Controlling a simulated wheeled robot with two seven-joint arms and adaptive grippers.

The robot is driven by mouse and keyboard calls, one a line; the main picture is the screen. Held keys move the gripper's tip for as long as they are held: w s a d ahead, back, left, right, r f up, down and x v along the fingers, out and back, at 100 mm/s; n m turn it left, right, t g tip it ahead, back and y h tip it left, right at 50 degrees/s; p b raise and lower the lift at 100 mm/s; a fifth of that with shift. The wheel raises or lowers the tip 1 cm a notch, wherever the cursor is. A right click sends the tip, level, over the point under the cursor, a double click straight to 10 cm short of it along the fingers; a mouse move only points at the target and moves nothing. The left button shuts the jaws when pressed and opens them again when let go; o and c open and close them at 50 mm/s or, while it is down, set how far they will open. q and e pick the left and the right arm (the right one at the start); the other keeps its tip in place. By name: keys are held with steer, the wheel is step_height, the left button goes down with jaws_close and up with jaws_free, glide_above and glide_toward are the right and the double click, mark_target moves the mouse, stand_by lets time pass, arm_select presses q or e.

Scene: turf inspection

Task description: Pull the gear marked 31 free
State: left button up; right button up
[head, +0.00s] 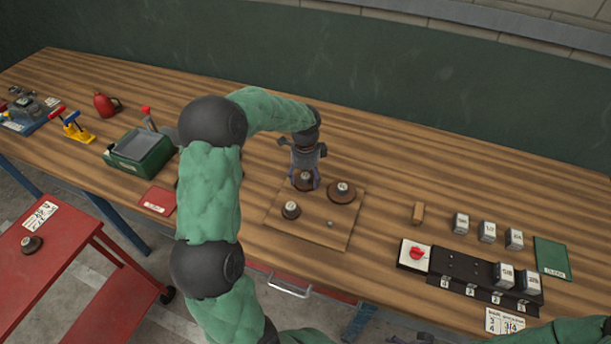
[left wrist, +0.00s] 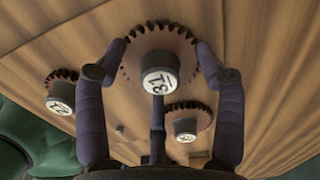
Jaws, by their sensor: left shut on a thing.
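The gear marked 31 (left wrist: 130,66) is brown and toothed, with a dark hub and a white label, and fills the upper middle of the left wrist view. In the head view the same gear (head: 304,184) is partly hidden under my left gripper (head: 305,182), at the far part of the wooden board (head: 318,236). In the left wrist view my left gripper (left wrist: 160,52) is shut on this gear, a finger at each side of its rim. I cannot tell whether the gear is seated or slightly raised.
A second gear (head: 342,191) lies close on the right and a smaller gear (head: 291,210) nearer the front. A bare small peg (head: 331,223) stands on the board. A green machine (head: 141,150) is left; a dark rack (head: 470,270) with blocks is right.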

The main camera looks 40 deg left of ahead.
arm_select(q)
steer(key=shift+r, duration=0.35)
steer(key=shift+r+p, duration=0.35)
steer(key=shift+p, duration=0.1)
steer(key=shift+r+p, duration=0.4)
steer(key=shift+r, duration=0.1)
steer(key=shift+r+p, duration=2.05)
steer(key=shift+r, duration=0.45)
steer(key=shift+d+f, duration=0.1)
